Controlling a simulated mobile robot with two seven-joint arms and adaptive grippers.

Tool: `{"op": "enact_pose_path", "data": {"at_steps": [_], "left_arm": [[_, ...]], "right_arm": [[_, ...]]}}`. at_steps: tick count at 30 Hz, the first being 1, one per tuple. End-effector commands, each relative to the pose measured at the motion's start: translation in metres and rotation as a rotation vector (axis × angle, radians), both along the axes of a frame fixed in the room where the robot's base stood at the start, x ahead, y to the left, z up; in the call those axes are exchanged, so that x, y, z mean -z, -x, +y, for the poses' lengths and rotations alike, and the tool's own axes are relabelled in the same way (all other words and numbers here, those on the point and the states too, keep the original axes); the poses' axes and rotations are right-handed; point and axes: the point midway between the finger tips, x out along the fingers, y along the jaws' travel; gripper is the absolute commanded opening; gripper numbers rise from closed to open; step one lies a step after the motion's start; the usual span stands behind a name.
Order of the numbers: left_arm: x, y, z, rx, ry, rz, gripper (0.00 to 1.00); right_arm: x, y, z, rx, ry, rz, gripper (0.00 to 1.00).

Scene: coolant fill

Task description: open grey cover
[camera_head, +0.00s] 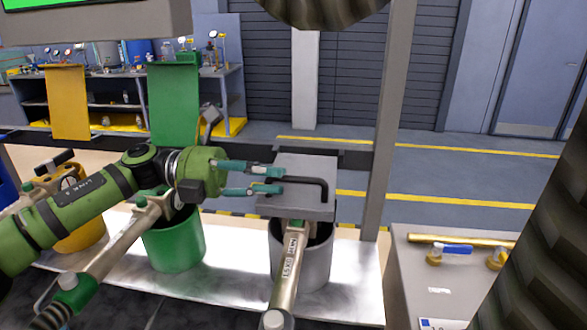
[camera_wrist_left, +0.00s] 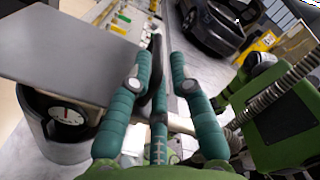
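The grey cover (camera_head: 307,163) is a flat plate with a black bar handle (camera_head: 322,187), over the grey bucket (camera_head: 318,262). A dark gap shows under its front edge; I cannot tell its exact tilt. My left gripper (camera_head: 275,179) is at the handle's left end, its teal fingers apart. In the left wrist view the cover (camera_wrist_left: 70,50) lies left of the gripper (camera_wrist_left: 160,78). The handle (camera_wrist_left: 157,72) stands between the spread fingers, close to the left one, with a gap to the right one. My right gripper is not in view.
Yellow (camera_head: 66,103) and green (camera_head: 174,105) covers stand upright behind their buckets. A tan pipe (camera_head: 288,265) stands before the grey bucket. A grey post (camera_head: 388,120) rises to its right. A dark ribbed shape (camera_head: 540,200) blocks the right side. A grey box (camera_head: 440,280) stands right.

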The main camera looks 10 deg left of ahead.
Motion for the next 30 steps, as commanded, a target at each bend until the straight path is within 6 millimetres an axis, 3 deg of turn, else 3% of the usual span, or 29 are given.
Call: {"op": "enact_pose_path", "data": {"at_steps": [3,9,17,19,20,30], "left_arm": [[-0.003,0.001,-0.019,0.003,0.001,0.001,0.21],[-0.002,0.000,-0.035,0.000,0.000,0.000,0.21],[0.000,0.000,-0.037,0.000,0.000,-0.001,0.21],[0.000,0.000,-0.037,0.000,0.000,-0.001,0.01],[0.000,0.000,-0.037,0.000,0.000,-0.001,0.00],[-0.004,-0.001,-0.037,0.000,0.001,-0.001,0.00]], "right_arm": [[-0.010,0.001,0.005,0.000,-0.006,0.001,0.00],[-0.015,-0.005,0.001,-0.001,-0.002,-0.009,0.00],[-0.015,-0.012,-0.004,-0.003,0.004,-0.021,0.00],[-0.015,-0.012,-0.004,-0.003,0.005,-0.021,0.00],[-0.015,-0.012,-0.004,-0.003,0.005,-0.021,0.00],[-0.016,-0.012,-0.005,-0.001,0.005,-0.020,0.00]]}}
